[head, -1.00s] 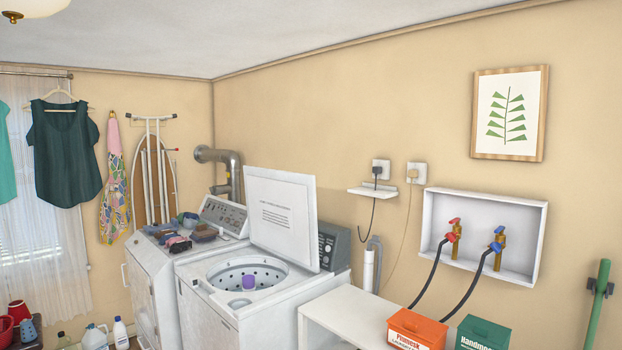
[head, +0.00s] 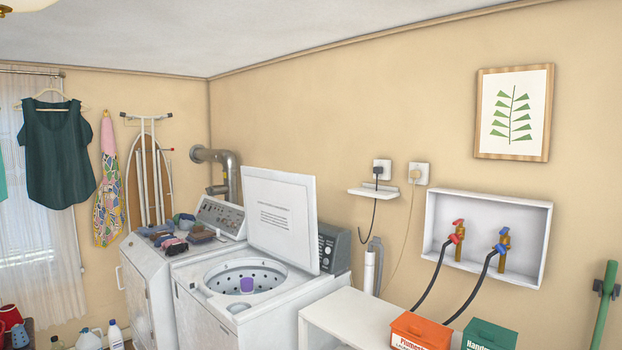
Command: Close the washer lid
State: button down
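The washer (head: 233,323) is a white top-loader at the lower middle of the head view. Its white lid (head: 281,219) stands raised, tilted back towards the control panel (head: 335,247). The round drum opening (head: 215,285) is uncovered, with a purple agitator (head: 247,285) inside. The lid's near face shows a block of printed text. My gripper is not in view.
A dryer (head: 143,287) with folded clothes on top stands left of the washer. A white shelf (head: 340,313) with an orange box (head: 420,332) and a green box (head: 489,335) is on the right. Bottles and red containers stand at lower left.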

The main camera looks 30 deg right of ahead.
aim_at(280, 206)
jog(key=u, duration=0.05)
jog(key=i, duration=1)
jog(key=z, duration=0.05)
